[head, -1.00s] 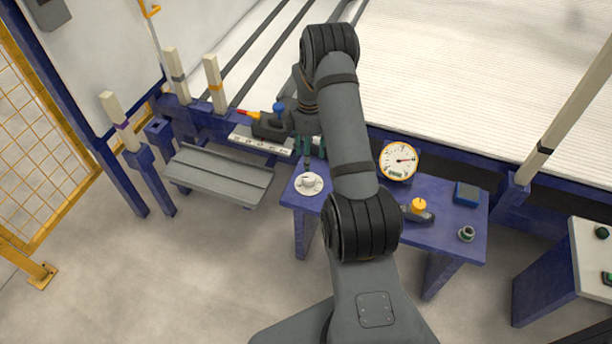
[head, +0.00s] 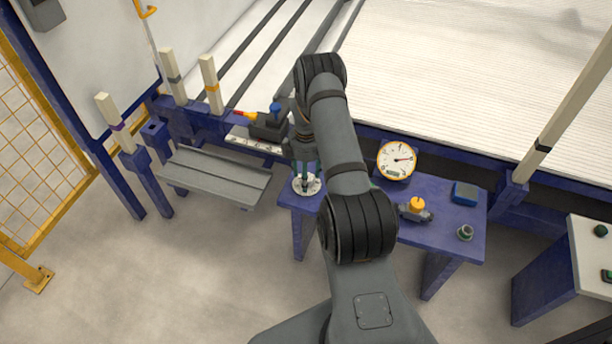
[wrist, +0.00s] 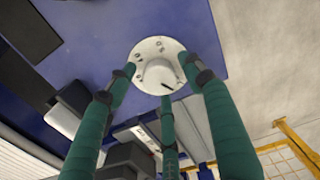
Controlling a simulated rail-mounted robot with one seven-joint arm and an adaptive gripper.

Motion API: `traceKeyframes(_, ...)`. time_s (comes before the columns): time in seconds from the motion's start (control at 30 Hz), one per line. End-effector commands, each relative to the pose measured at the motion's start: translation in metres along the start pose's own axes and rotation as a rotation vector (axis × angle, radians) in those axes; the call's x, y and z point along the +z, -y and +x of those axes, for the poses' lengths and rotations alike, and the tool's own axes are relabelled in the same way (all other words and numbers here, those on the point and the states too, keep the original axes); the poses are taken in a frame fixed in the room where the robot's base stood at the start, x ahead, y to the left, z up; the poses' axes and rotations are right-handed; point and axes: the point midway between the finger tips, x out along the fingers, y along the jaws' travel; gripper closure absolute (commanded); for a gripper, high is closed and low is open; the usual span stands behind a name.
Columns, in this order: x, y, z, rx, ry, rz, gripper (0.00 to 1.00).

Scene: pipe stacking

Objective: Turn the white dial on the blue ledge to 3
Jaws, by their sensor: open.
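The white dial (head: 311,191) sits on the left part of the blue ledge (head: 286,198). In the wrist view the white dial (wrist: 150,52) is a round plate with a raised knob and a black pointer mark toward the lower right. Small dark marks lie around its rim, too small to read. My gripper (head: 305,178) is over the dial, pointing down, and partly hides it in the head view. In the wrist view the green fingers of my gripper (wrist: 160,78) are spread around the knob, with tips near the plate; I cannot tell whether they touch it.
A round gauge (head: 397,160), an orange-knobbed valve (head: 416,209), a blue box (head: 465,193) and a small round fitting (head: 465,232) stand on the ledge to the right. A grey bench (head: 215,178) is at the left. Posts (head: 210,86) stand behind it.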

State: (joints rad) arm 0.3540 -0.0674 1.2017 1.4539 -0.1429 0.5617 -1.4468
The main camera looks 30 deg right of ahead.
Motion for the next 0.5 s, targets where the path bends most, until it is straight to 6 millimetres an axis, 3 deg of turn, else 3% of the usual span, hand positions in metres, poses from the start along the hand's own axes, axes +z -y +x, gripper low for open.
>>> traceKeyframes(0.07, -0.0001, 0.0001, -0.0001, 0.0, 0.0, 0.0, 0.48)
traceKeyframes(0.5, -0.0002, 0.0005, -0.0002, -0.001, 0.0, -0.001, 0.73)
